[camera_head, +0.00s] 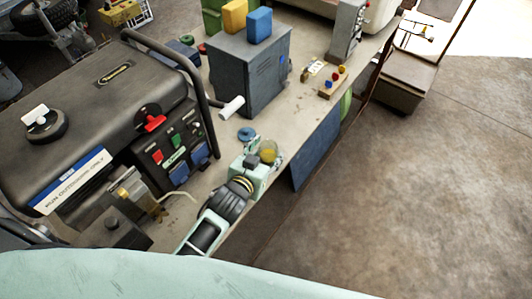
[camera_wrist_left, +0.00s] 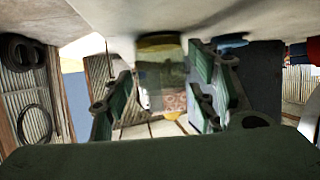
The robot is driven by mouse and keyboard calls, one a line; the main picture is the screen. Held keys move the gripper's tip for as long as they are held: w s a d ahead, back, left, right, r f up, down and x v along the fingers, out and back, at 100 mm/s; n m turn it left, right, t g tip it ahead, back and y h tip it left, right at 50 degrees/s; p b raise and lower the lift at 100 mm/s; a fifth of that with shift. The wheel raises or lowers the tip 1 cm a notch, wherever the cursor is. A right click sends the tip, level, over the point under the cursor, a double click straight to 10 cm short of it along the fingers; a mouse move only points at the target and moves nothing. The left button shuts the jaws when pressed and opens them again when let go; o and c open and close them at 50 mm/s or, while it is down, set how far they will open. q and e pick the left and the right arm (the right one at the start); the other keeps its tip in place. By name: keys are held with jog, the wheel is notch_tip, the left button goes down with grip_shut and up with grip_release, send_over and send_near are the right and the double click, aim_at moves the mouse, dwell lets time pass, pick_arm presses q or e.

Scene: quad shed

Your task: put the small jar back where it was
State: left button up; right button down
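The small jar (camera_head: 268,150), with a yellowish part and a see-through body, is at the front edge of the bench beside the generator. In the left wrist view the jar (camera_wrist_left: 160,62) is between my two green-padded fingers and looks close to or touching the bench surface at the top of that picture. My left gripper (camera_head: 264,160) is at the jar, and its fingers (camera_wrist_left: 163,88) are apart on either side of it. I cannot tell whether the pads press on the jar. The gripper hides part of the jar. My right gripper is not in view.
A blue ring (camera_head: 246,134) lies on the bench (camera_head: 213,180) just behind the jar. A black generator (camera_head: 110,95) stands to the left. A grey metal box (camera_head: 250,70) with a white handle stands behind. A board with colored knobs (camera_head: 334,82) lies farther right.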

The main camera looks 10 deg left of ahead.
pick_arm(q)
jog(key=shift+o, duration=0.8)
jog(key=shift+w, duration=0.1)
jog(key=shift+s+r, duration=0.1)
jog(key=shift+s, duration=0.35)
jog(key=b+v, duration=0.1)
jog(key=v, duration=0.9)
jog(key=shift+s+a+r, duration=0.1)
jog(key=shift+s, duration=0.1)
jog(key=shift+s+a+r, duration=0.1)
jog(key=shift+s+r, duration=0.1)
jog(key=shift+s, duration=0.1)
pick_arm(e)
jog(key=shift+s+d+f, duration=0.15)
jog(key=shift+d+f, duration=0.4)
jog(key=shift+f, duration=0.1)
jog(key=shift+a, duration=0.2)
